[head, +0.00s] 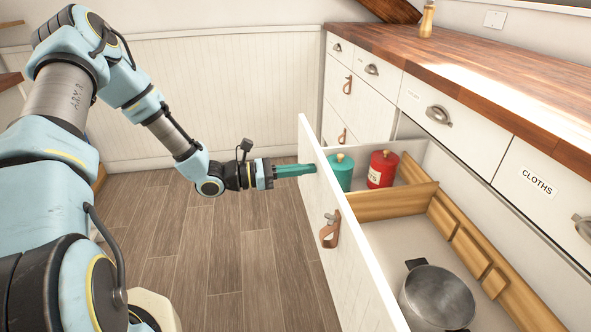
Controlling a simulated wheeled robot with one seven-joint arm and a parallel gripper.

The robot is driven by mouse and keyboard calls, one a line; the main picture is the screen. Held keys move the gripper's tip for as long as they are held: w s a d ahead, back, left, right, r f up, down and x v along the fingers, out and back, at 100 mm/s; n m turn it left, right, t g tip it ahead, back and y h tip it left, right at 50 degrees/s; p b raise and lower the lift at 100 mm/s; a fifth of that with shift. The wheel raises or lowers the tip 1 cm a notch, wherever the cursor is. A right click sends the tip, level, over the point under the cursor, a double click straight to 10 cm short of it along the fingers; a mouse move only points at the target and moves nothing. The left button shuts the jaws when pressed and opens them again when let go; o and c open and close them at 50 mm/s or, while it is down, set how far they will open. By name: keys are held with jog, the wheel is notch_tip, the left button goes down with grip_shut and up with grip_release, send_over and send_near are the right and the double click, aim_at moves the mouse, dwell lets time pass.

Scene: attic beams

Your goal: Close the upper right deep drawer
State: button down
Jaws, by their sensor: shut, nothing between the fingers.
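The deep drawer (352,252) is pulled well out from the white cabinet, its tall white front facing left, with a leather strap handle (330,230) on it. Inside are a teal canister (341,172), a red canister (382,169) and a metal pot (437,297), with wooden dividers. My gripper (312,169) is shut and empty, its teal fingers pointing right at the outer face of the drawer front, near its far end. The fingertips appear at or very close to the face; I cannot tell whether they touch.
A wooden countertop (470,82) runs above the cabinet. Upper drawers, one labelled CLOTHS (540,184), are closed. Far drawers (347,82) with leather pulls are also closed. The plank floor (240,255) left of the open drawer is clear.

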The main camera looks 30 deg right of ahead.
dwell(0.3)
jog(key=b+x, duration=0.2)
jog(key=x, duration=3.2)
jog(key=shift+d, duration=0.4)
